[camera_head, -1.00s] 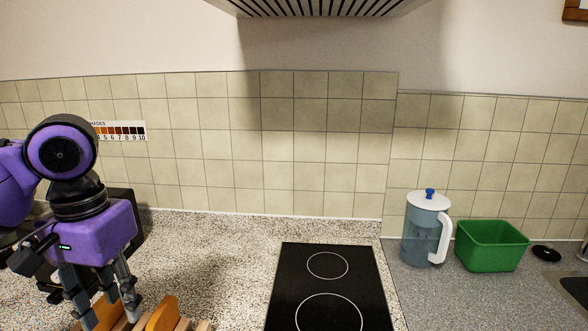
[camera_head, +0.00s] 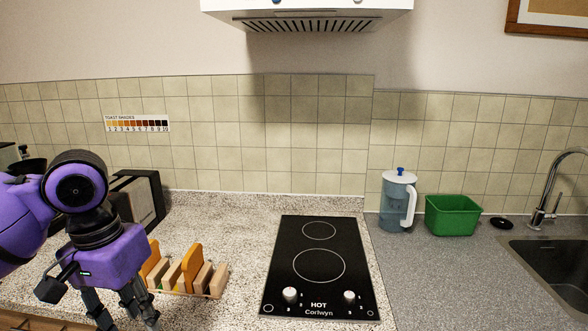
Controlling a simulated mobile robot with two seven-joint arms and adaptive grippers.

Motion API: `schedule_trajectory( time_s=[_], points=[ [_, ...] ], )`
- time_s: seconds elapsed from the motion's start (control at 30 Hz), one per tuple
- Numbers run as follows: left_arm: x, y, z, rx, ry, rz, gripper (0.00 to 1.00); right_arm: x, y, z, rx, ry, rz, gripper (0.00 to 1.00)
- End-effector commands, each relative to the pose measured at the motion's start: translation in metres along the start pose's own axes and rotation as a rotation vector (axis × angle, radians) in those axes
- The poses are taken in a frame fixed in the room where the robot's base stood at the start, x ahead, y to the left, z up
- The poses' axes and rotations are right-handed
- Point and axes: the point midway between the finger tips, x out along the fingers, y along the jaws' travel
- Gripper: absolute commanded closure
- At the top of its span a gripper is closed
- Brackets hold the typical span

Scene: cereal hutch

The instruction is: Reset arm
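My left arm comes in from the left, and its purple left gripper (camera_head: 122,318) points down over the front left of the counter. Its fingers are spread apart with nothing visible between them. The fingertips are close to the bottom edge of the picture. A wooden rack (camera_head: 217,281) with slices of toast (camera_head: 193,266) in it stands just to the right of the gripper, apart from it. My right gripper is not in view.
A toaster (camera_head: 140,199) stands behind my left arm. A black hob (camera_head: 319,267) lies in the middle. A pitcher (camera_head: 394,206), a green bin (camera_head: 453,215) and a sink (camera_head: 553,262) with a tap (camera_head: 543,205) are at the right. Counter between rack and hob is clear.

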Motion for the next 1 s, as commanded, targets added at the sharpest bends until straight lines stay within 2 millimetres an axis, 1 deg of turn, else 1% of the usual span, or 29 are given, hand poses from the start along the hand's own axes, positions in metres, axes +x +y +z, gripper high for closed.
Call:
schedule_trajectory(
  time_s=[0.03,0.13,0.17,0.2,0.27,0.3,0.37,0.4,0.43,0.5,0.53,0.6,0.67,0.7,0.77,0.8,0.87,0.9,0.97,1.0],
  points=[
    [0.019,0.007,-0.005,0.010,0.010,0.033,0.65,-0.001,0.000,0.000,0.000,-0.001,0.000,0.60],
    [0.057,0.018,-0.014,0.030,0.047,0.092,0.65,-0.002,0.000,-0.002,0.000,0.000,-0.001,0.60],
    [0.069,0.022,-0.017,0.036,0.059,0.111,0.65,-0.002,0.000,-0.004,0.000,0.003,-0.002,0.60],
    [0.086,0.028,-0.019,0.041,0.078,0.138,0.65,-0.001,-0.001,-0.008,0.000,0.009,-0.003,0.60],
    [0.113,0.036,-0.022,0.048,0.110,0.179,0.65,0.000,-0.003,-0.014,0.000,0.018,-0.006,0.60],
    [0.133,0.043,-0.023,0.051,0.137,0.208,0.65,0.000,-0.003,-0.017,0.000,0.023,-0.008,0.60],
    [0.165,0.053,-0.022,0.051,0.181,0.252,0.65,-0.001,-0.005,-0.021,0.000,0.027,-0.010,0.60],
    [0.186,0.059,-0.020,0.048,0.216,0.278,0.65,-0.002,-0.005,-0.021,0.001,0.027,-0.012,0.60],
    [0.201,0.063,-0.018,0.044,0.244,0.295,0.65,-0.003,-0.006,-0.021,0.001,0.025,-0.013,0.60],
    [0.236,0.070,-0.009,0.030,0.309,0.325,0.65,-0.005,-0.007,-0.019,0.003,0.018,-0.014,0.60],
    [0.249,0.073,-0.005,0.023,0.339,0.332,0.65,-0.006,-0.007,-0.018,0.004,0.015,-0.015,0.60],
    [0.280,0.077,0.009,0.001,0.405,0.340,0.65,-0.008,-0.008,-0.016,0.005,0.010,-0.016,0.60],
    [0.303,0.078,0.024,-0.020,0.462,0.333,0.65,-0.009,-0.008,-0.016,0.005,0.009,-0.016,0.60],
    [0.318,0.078,0.036,-0.034,0.497,0.322,0.65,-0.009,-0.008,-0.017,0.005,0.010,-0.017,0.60],
    [0.337,0.077,0.057,-0.053,0.549,0.294,0.65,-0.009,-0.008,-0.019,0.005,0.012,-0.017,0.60],
    [0.349,0.075,0.072,-0.066,0.580,0.270,0.65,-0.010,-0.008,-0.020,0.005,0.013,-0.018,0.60],
    [0.365,0.072,0.097,-0.083,0.621,0.222,0.65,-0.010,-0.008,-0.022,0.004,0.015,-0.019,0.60],
    [0.374,0.070,0.115,-0.091,0.645,0.187,0.65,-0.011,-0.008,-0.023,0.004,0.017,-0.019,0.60],
    [0.384,0.067,0.142,-0.097,0.674,0.128,0.65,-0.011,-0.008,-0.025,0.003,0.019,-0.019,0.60],
    [0.389,0.064,0.159,-0.099,0.689,0.089,0.65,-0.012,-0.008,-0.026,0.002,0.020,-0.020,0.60]
  ],
)
